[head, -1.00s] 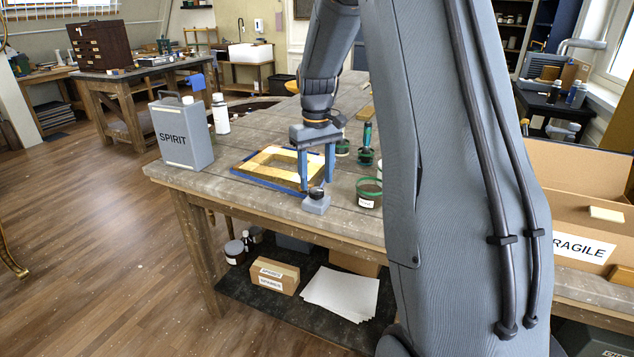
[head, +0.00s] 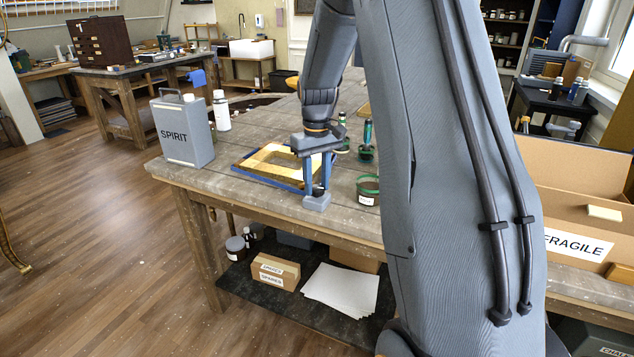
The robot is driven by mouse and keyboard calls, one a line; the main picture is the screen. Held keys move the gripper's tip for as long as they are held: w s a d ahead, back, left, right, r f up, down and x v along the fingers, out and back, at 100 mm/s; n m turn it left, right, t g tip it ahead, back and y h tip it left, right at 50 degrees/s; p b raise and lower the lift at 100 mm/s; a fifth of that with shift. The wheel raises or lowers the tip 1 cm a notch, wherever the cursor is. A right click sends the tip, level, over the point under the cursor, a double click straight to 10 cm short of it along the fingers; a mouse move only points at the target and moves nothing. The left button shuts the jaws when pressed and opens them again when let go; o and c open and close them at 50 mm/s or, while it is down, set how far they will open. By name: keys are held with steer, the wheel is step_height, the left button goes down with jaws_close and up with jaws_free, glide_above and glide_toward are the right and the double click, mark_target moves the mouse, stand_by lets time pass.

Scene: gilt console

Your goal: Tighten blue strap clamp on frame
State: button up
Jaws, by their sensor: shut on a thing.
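The gilt frame (head: 262,157) lies flat on the near part of the wooden workbench. A blue strap (head: 262,178) runs around its outer edge. The strap clamp's grey block (head: 316,203) sits at the frame's near right corner, by the bench's front edge, with a dark knob (head: 318,191) on top. My gripper (head: 317,188) points straight down over the block, its blue fingers shut on the knob from both sides. The fingers hide part of the knob and the frame's right corner.
A grey SPIRIT can (head: 183,131) and a white bottle (head: 221,110) stand left of the frame. A FRAGILE carton (head: 580,205) is far right.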

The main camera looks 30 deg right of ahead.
mark_target(317, 187)
steer(key=m, duration=0.7)
steer(key=shift+p, duration=0.35)
steer(key=m, duration=0.6)
steer(key=shift+m, duration=0.4)
steer(key=o, duration=1)
steer(key=shift+o, duration=0.2)
step_height(317, 187, up, 7)
steer(key=shift+f+b, duration=0.2)
steer(key=shift+b, duration=0.7)
steer(key=shift+r, duration=0.65)
